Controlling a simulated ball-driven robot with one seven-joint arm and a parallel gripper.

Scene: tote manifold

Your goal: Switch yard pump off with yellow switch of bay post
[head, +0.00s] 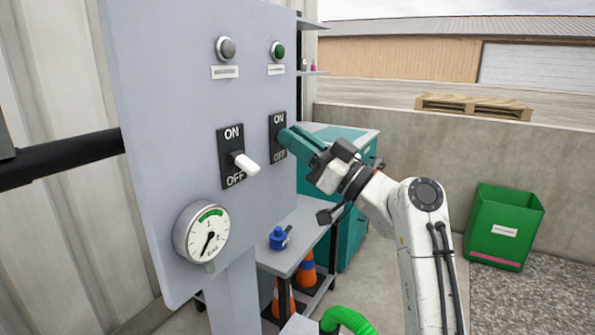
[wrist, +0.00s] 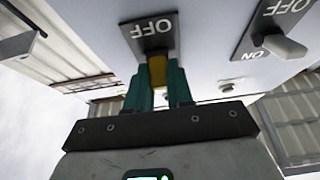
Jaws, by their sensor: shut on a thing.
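The bay post carries a grey panel (head: 175,120) with two black ON/OFF switch plates. The right plate (head: 278,121) has the yellow switch (wrist: 157,70), which shows in the wrist view between my teal fingers. My gripper (head: 291,138) reaches this plate from the right and is shut on the yellow switch. In the head view my fingers hide the switch lever, so its tilt is hard to tell. The OFF mark (wrist: 152,29) shows upside down just above the fingers in the wrist view. A green lamp (head: 278,51) sits above this plate; whether it is lit is unclear.
A white switch (head: 245,164) sticks out of the left plate, below a grey lamp (head: 226,49). A gauge (head: 203,236) is lower left. A blue valve-like part (head: 279,238) stands on a shelf, near a teal cabinet (head: 350,225). A green bin (head: 503,224) stands right.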

